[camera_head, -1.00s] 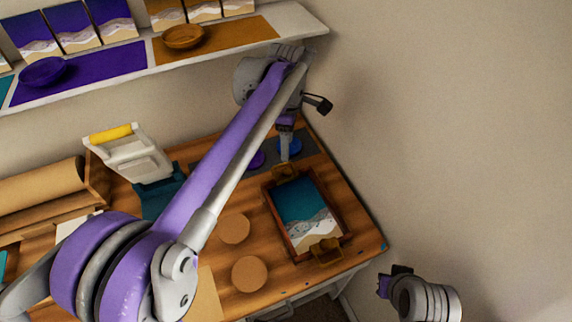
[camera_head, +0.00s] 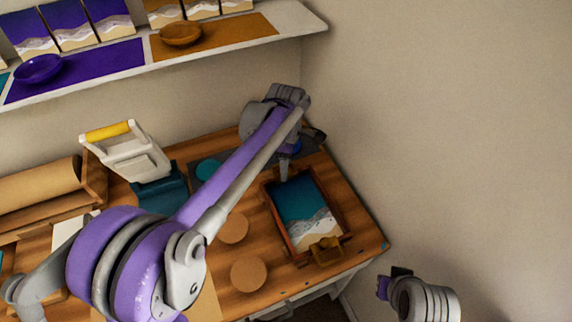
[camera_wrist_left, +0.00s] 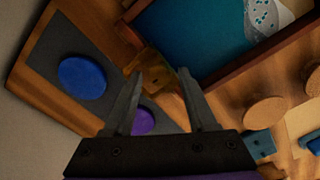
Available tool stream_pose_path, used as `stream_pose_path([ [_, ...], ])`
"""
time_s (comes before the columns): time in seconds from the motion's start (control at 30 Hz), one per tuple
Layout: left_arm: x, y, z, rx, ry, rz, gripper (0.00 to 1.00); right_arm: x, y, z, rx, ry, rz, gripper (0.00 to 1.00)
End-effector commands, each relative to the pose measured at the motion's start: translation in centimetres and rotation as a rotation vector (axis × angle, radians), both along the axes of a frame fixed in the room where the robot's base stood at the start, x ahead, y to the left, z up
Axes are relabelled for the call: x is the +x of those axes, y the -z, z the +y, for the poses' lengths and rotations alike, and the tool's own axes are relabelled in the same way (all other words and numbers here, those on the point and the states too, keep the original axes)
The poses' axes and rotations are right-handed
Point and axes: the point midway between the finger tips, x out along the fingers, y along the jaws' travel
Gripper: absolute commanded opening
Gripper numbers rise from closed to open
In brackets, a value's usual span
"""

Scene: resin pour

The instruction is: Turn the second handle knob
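A framed tray (camera_head: 340,228) with a teal, white and sand picture lies on the wooden table. Its near handle (camera_head: 326,251) is a brown block on the front edge. The far handle (camera_wrist_left: 158,78) shows in the left wrist view, brown and beside the frame's edge. My left gripper (camera_head: 284,177) points down at the tray's far end. In the left wrist view my left gripper (camera_wrist_left: 160,76) is open, its fingers on either side of the far handle. I cannot tell whether they touch it. My right gripper (camera_head: 393,281) is at the lower right, away from the table.
A blue disc (camera_wrist_left: 82,77) and a purple disc (camera_wrist_left: 143,122) lie on a grey mat by the gripper. Cork rounds (camera_head: 249,273) lie left of the tray. A shelf (camera_head: 305,27) with bowls hangs above. A wall stands close behind.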

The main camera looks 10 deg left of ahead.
Motion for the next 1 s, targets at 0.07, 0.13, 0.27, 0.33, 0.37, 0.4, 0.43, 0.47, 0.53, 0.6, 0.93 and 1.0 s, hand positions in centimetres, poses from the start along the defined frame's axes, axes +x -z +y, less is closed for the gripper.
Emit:
stream_pose_path([
  [0.07,0.00,-0.01,0.00,0.000,0.000,0.000,0.41,0.00,0.00,0.00,0.000,0.000,0.000,0.00],
  [0.13,0.00,-0.01,0.00,0.000,0.000,0.000,0.28,0.00,0.00,0.00,0.000,0.000,0.000,0.00],
  [0.27,0.00,-0.02,-0.01,0.000,0.000,0.000,0.05,0.00,0.00,0.00,0.000,0.000,0.000,0.00],
  [0.33,-0.01,-0.02,-0.01,0.000,0.000,0.000,0.00,0.00,0.00,0.00,0.000,0.000,0.000,0.00],
  [0.37,-0.01,-0.02,-0.01,0.000,0.000,0.000,0.00,0.00,0.00,0.00,0.000,0.000,0.000,0.00],
  [0.4,-0.01,-0.02,-0.01,0.000,0.000,0.000,0.00,0.00,0.00,0.00,0.000,0.000,0.000,0.00],
  [0.43,0.00,-0.02,-0.01,0.000,0.000,0.000,0.00,0.00,0.00,0.00,0.000,0.000,0.000,0.00],
  [0.47,0.00,-0.02,-0.01,0.000,0.001,0.000,0.00,0.00,0.00,0.00,0.000,0.000,0.000,0.00],
  [0.53,0.00,-0.03,-0.01,0.000,0.003,0.000,0.00,0.00,-0.01,0.00,0.000,0.000,0.000,0.00],
  [0.6,0.00,-0.03,-0.01,0.000,0.011,0.000,0.00,0.01,-0.04,0.00,0.000,0.000,0.000,0.00],
  [0.93,0.00,-0.03,-0.01,0.000,0.050,0.000,0.00,0.02,-0.11,0.00,0.000,0.000,0.000,0.00],
  [1.0,0.00,-0.03,-0.01,0.000,0.058,0.000,0.00,0.02,-0.13,0.00,0.000,0.000,0.000,0.00],
])
